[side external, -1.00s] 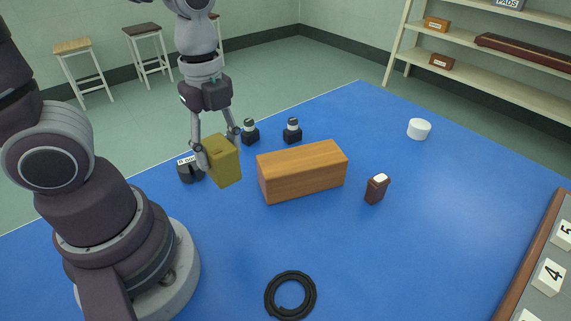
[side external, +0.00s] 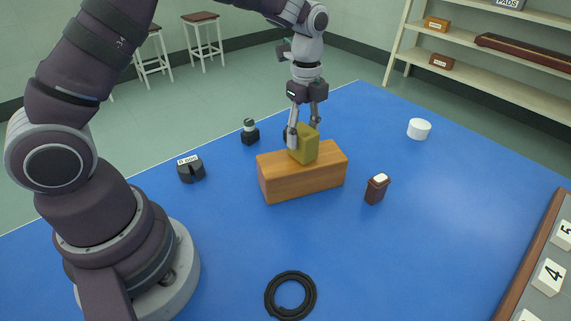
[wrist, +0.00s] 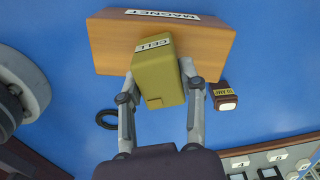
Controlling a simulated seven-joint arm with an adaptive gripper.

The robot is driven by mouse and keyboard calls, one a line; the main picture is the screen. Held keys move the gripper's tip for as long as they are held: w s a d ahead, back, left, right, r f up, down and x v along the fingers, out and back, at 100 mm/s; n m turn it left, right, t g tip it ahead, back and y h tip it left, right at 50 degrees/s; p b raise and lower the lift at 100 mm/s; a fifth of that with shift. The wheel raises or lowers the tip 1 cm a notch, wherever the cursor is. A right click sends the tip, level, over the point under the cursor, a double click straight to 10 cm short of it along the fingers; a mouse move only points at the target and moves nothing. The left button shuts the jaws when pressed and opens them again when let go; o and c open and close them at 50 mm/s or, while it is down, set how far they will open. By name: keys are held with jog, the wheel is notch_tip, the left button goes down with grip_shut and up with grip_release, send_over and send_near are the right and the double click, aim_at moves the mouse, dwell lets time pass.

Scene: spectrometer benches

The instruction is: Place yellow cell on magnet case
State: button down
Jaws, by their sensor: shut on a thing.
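The yellow cell (side external: 305,147) is an olive-yellow block with a "CELL" label that shows in the wrist view (wrist: 160,85). The magnet case (side external: 302,178) is a long orange-brown wooden box on the blue table, labelled "MAGNET" in the wrist view (wrist: 110,45). My gripper (side external: 304,133) is shut on the yellow cell, with one finger on each side. The cell is upright at the top of the case, around the middle of its length. I cannot tell whether its base touches the case top. One finger is partly hidden behind the cell in the side view.
A small dark red box with a white top (side external: 376,189) stands right of the case. A black cable ring (side external: 290,295) lies in front. A dark notched block (side external: 190,170) and a black-and-white knob (side external: 250,132) are left. A white cylinder (side external: 419,129) stands at back right.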

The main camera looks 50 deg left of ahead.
aim_at(304, 129)
jog(key=c, duration=0.6)
grip_release()
jog(key=shift+f, duration=0.1)
jog(key=shift+c, duration=0.2)
notch_tip(304, 129, up, 15)
jog(key=s+n+t, duration=0.1)
jog(key=s+n, duration=0.1)
jog(key=n, duration=0.1)
jog(key=s+f+n+t, duration=0.3)
jog(key=s+n+t, duration=0.1)
jog(key=s+n, duration=0.9)
jog(key=shift+f+n+t, duration=0.3)
jog(key=shift+f+n, duration=0.1)
jog(key=shift+n, duration=0.6)
